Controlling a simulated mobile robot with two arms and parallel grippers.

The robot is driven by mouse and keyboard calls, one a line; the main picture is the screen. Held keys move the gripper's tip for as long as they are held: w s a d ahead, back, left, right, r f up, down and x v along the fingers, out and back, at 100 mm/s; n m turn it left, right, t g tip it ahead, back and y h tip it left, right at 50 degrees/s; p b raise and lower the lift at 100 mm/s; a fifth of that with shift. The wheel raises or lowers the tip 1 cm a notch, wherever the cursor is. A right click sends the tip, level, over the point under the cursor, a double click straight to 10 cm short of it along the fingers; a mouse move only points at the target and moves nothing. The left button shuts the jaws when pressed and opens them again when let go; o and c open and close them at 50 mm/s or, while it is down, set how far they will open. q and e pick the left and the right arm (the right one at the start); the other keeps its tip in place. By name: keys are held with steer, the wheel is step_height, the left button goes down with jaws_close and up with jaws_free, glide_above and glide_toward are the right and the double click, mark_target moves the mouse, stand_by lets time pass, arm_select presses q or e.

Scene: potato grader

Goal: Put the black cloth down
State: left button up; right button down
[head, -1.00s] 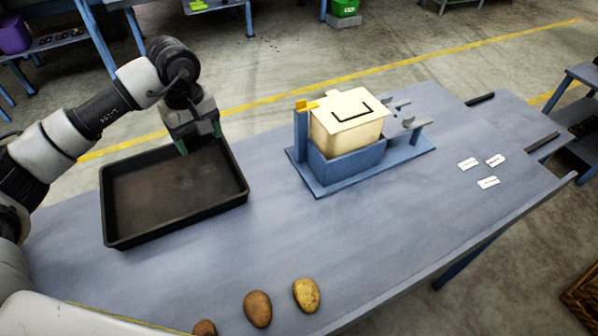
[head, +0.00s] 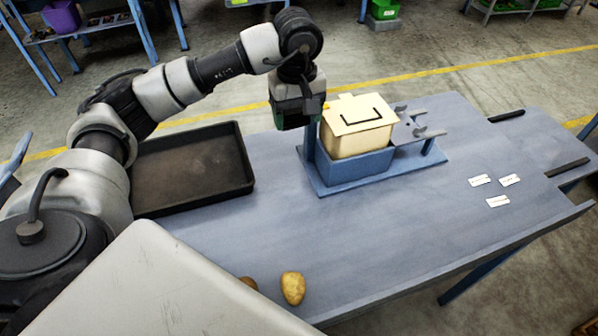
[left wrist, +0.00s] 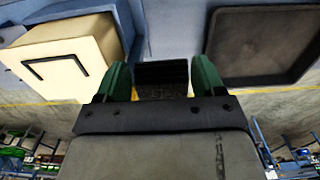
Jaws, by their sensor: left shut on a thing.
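My left gripper (head: 298,118) hangs over the table just left of the cream box on its blue stand. In the left wrist view its green fingers (left wrist: 161,82) are shut on the black cloth (left wrist: 161,72), which shows as a small dark piece between them. In the head view I cannot make the cloth out. My right gripper is not in view.
A black tray (head: 245,185) lies on the blue-grey table (head: 400,230), left of the gripper. The cream box (head: 357,140) sits in a blue stand (head: 350,170). A potato (head: 293,287) lies near the front. White cards (head: 497,201) lie at right. The table's middle is clear.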

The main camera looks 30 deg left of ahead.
arm_select(q)
steer(key=p, duration=0.3)
glide_above(298, 186)
step_height(298, 186, down, 15)
steer(key=shift+r, duration=0.2)
step_height(298, 186, down, 4)
steer(key=shift+s+r, duration=0.1)
steer(key=shift+f, duration=0.3)
steer(key=shift+f, duration=0.2)
steer(key=o, duration=0.8)
steer(key=shift+r, duration=0.1)
